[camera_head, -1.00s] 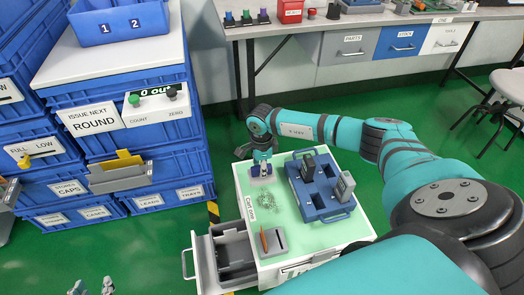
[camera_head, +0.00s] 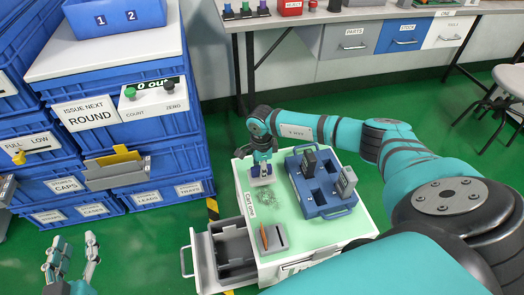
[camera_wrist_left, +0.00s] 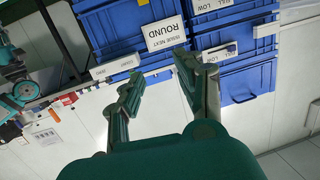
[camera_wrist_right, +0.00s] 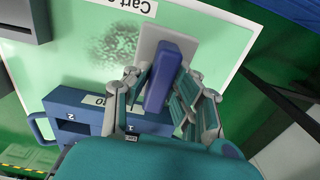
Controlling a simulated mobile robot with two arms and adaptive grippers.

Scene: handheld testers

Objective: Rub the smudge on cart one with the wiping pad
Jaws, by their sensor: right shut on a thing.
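Cart one (camera_head: 313,232) has a pale green top with a grey speckled smudge (camera_head: 250,197) near its left edge. The smudge also shows in the right wrist view (camera_wrist_right: 116,43). My right gripper (camera_head: 261,160) is shut on the purple-blue handle of the wiping pad (camera_head: 262,181). The pad's pale plate shows in the right wrist view (camera_wrist_right: 151,42), right beside the smudge. I cannot tell whether the plate touches the cart top. My left gripper (camera_head: 71,255) is open and empty, left of the cart; its spread fingers show in the left wrist view (camera_wrist_left: 158,88).
A blue tray (camera_head: 338,207) with grey testers stands on the cart's right side. A grey holder (camera_head: 272,238) with an orange pen lies near its front. Stacked blue crates (camera_head: 125,120) stand further left.

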